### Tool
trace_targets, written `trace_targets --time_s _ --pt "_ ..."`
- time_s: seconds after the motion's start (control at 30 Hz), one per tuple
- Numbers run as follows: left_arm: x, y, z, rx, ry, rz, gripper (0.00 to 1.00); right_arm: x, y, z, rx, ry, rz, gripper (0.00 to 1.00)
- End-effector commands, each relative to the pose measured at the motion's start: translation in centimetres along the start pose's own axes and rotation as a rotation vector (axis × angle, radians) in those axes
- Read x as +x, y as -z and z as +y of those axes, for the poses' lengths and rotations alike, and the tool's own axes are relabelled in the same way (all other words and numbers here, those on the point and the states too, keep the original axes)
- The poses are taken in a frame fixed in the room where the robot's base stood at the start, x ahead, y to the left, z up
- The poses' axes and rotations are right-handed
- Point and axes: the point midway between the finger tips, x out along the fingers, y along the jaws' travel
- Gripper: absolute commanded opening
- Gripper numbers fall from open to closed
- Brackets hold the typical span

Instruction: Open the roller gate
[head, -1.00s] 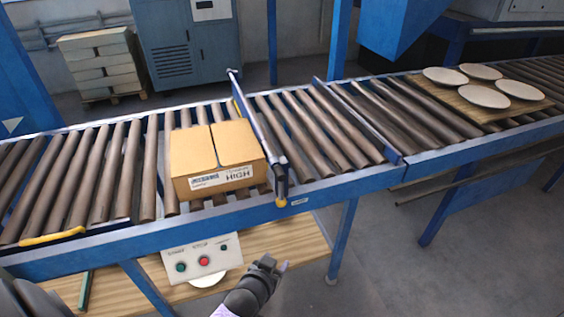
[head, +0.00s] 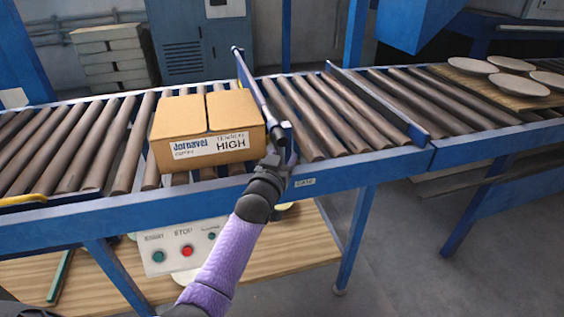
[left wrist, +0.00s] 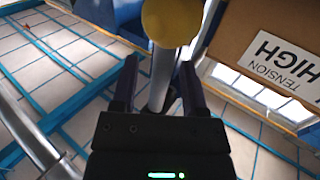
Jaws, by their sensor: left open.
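The roller gate (head: 262,100) is a blue bar lying across the conveyor, just right of a cardboard box (head: 208,130). Its grey handle rod ends in a yellow knob (left wrist: 172,22), large in the left wrist view. My left gripper (head: 275,160) is at the near end of the gate, by the conveyor's front rail. In the left wrist view the left gripper (left wrist: 158,75) is open, with one finger on each side of the rod. I cannot tell whether the fingers touch it. The arm partly hides the handle in the head view. My right gripper is not in view.
A second blue bar (head: 378,105) crosses the rollers further right. Several plates (head: 518,85) lie on a board at the far right. A control panel (head: 180,250) with buttons sits on a wooden shelf (head: 292,245) below the conveyor. Bare rollers lie between the bars.

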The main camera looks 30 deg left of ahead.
Motion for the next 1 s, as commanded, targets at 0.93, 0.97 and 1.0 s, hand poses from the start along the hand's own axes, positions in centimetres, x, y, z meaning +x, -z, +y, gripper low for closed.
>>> trace_targets --time_s 0.93,0.97,1.0 --pt "-0.08 -0.09 0.02 0.001 -0.001 -0.001 0.0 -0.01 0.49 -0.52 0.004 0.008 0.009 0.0" --pt "-0.08 -0.1 0.02 0.001 -0.001 -0.002 0.0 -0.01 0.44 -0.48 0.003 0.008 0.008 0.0" --pt "-0.08 -0.1 0.02 0.001 -0.001 -0.002 0.0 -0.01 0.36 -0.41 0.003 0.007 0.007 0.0"
